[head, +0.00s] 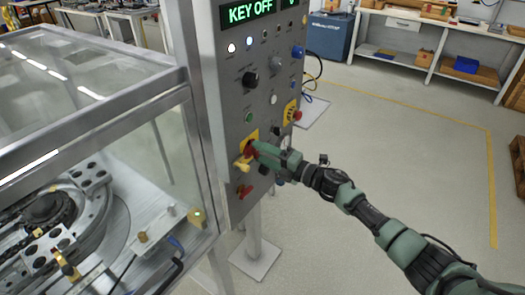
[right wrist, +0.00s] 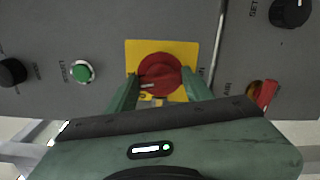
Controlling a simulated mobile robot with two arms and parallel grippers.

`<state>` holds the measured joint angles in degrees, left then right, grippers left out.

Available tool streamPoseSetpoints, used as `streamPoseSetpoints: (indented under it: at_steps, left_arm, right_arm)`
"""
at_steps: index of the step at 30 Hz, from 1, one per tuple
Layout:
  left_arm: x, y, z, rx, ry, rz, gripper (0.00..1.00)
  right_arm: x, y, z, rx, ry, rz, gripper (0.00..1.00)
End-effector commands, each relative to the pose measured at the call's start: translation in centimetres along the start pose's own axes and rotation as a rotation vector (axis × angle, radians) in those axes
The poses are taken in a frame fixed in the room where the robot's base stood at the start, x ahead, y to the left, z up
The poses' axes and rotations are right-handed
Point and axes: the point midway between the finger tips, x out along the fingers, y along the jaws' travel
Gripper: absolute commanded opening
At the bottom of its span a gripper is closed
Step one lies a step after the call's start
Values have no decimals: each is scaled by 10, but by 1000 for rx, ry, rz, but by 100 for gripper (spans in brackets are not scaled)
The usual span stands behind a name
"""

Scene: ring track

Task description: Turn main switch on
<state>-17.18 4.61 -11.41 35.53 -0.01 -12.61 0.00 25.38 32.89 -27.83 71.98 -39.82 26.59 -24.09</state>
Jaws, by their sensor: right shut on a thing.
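A red rotary knob on a square yellow plate, apparently the main switch (head: 249,148), is low on the grey control panel. It shows face-on in the right wrist view (right wrist: 160,72), with a pale mark on it. My right gripper (head: 262,150) reaches in from the right. Its two green fingers (right wrist: 158,88) stand on either side of the red knob and are shut on it. The fingers hide part of the knob in the head view. The panel display (head: 251,12) reads "KEY OFF" in green. My left gripper is not in view.
A green button (head: 248,116), a black knob (head: 250,78) and a red handle (head: 244,190) are close by. A glazed machine enclosure (head: 150,130) stands left.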

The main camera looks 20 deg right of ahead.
Motion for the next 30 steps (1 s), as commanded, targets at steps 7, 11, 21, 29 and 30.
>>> streamPoseSetpoints:
  at_steps: [7, 11, 21, 29, 30]
  left_arm:
    - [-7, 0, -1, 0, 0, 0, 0]
    - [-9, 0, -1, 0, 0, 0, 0]
    - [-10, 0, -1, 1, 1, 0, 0]
    - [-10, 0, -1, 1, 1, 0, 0]
    - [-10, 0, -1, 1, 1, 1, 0]
  right_arm:
    - [0, 0, 2, 143, -3, -1, 10]
    - [0, 0, 2, 188, -3, -1, 10]
    - [0, -1, 1, 231, -2, 0, 10]
    - [0, -1, 1, 232, -2, 0, 10]
    - [0, -1, 1, 232, -2, 0, 54]
